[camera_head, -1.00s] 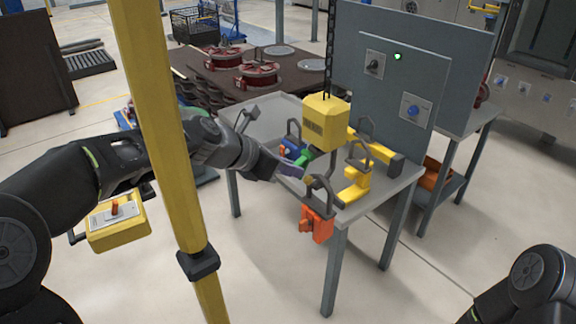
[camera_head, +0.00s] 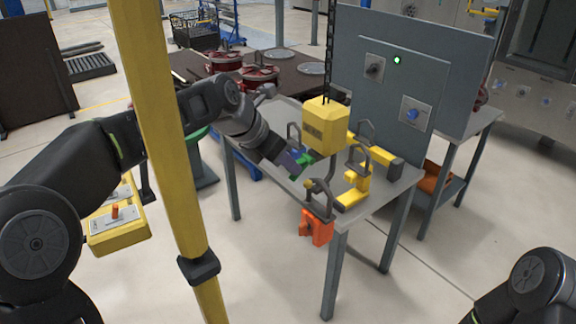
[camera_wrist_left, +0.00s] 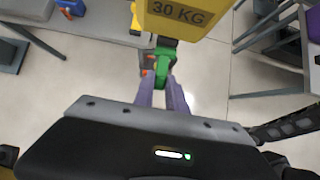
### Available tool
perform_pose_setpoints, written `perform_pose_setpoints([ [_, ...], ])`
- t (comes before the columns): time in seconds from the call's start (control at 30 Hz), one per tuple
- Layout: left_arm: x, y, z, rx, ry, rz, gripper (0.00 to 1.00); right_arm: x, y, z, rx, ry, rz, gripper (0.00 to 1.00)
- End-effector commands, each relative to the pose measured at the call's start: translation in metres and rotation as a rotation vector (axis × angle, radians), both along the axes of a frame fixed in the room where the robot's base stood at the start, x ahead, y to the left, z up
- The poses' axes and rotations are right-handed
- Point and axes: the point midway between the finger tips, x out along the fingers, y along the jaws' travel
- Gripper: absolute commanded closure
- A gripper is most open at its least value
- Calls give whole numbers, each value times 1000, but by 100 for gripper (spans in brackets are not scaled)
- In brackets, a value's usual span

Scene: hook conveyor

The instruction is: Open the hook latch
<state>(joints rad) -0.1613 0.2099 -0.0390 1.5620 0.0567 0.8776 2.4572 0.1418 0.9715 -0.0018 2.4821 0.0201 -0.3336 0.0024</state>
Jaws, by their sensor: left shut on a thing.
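A yellow block (camera_head: 325,124) hangs on a chain above the table; in the left wrist view the block (camera_wrist_left: 187,18) is marked 30 KG. A green piece (camera_wrist_left: 160,74) sits just under it, with small red parts beside it. I cannot tell its full shape or whether it is the latch. My left gripper (camera_wrist_left: 166,95) has purple fingers that reach up to the green piece and are shut on it. In the head view my left gripper (camera_head: 288,164) reaches in from the upper left, beside the green piece (camera_head: 303,159). My right gripper is out of view.
The grey table (camera_head: 283,120) carries yellow pieces (camera_head: 355,187) with dark loop handles. A grey panel (camera_head: 437,85) stands behind. A yellow post (camera_head: 160,150) crosses in front of my left arm.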

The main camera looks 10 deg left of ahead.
Motion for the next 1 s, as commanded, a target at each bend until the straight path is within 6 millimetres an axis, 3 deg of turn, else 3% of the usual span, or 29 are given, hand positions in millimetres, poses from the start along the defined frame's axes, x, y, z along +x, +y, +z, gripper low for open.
perform_pose_setpoints([
  [0.17, 2, 0, 10, 41, 41, 4, 100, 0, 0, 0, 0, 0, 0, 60],
  [0.67, 3, 0, 14, 64, 69, 2, 100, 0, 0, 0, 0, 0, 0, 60],
  [1.0, 9, -6, 29, 165, 190, 2, 100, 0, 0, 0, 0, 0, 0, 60],
])
